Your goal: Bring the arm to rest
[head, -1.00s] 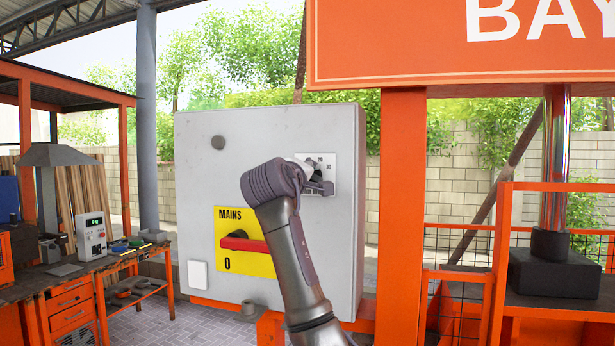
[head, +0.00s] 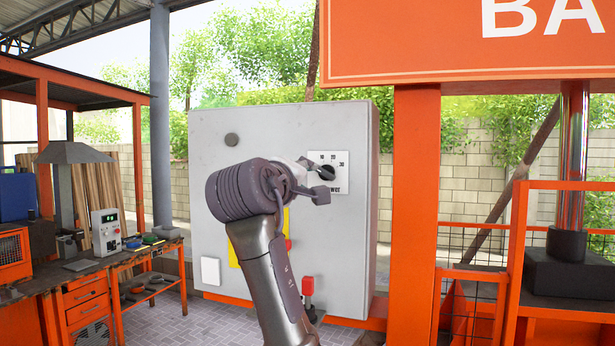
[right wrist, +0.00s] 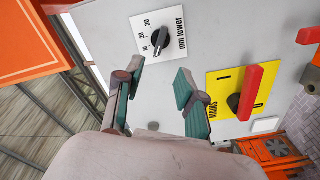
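My right gripper (head: 322,180) is in front of the grey cabinet (head: 212,150), its fingers pointing right toward the white dial plate. In the right wrist view its two green-padded fingers (right wrist: 160,90) are apart with nothing between them. The dial's black knob (right wrist: 160,41) is beyond the fingertips, apart from them; it also shows in the head view (head: 328,173), partly covered. The yellow MAINS plate (right wrist: 222,100) has a red handle (right wrist: 251,90); my arm hides most of it in the head view. My left gripper is not in view.
A red block on a grey stem (head: 308,287) is low on the cabinet's right side. An orange post (head: 412,200) and railing stand to the right under the BAY sign (head: 420,40). A workbench (head: 85,275) with tools is at the left.

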